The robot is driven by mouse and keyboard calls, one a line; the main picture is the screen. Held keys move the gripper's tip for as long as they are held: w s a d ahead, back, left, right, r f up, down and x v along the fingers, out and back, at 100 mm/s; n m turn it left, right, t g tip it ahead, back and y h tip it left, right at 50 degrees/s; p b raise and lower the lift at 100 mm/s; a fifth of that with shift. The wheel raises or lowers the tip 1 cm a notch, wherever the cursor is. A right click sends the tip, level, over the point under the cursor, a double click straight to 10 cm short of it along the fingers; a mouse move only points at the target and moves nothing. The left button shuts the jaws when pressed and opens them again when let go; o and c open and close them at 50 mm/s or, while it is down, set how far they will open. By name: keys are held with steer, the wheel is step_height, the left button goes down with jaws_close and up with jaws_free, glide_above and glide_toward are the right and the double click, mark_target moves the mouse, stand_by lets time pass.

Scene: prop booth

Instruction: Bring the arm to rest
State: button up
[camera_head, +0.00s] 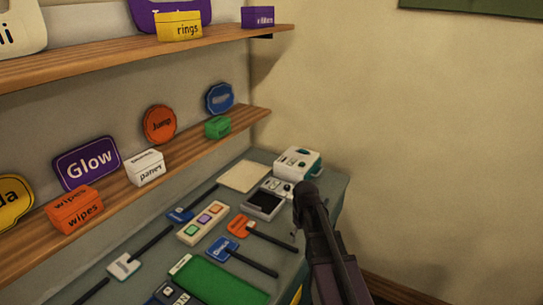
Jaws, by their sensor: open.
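My dark arm rises from the bottom edge, right of centre, over the right end of the grey-green counter (327,192). Its upper end is a rounded dark joint that overlaps the counter just in front of the white device (298,162). I see no fingers at that end. My gripper cannot be made out in this view, and nothing held shows.
The counter bears a device with a dark screen (264,202), a button panel (202,222), a green board (215,283) and several handled signs, one blue (222,249). Two wooden shelves (140,187) (100,63) with boxes and signs hang at left.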

steer(key=s+m, duration=0.4)
steer(key=s, duration=0.8)
steer(key=shift+s, duration=0.2)
steer(key=shift+c, duration=0.2)
steer(key=shift+c, duration=1.1)
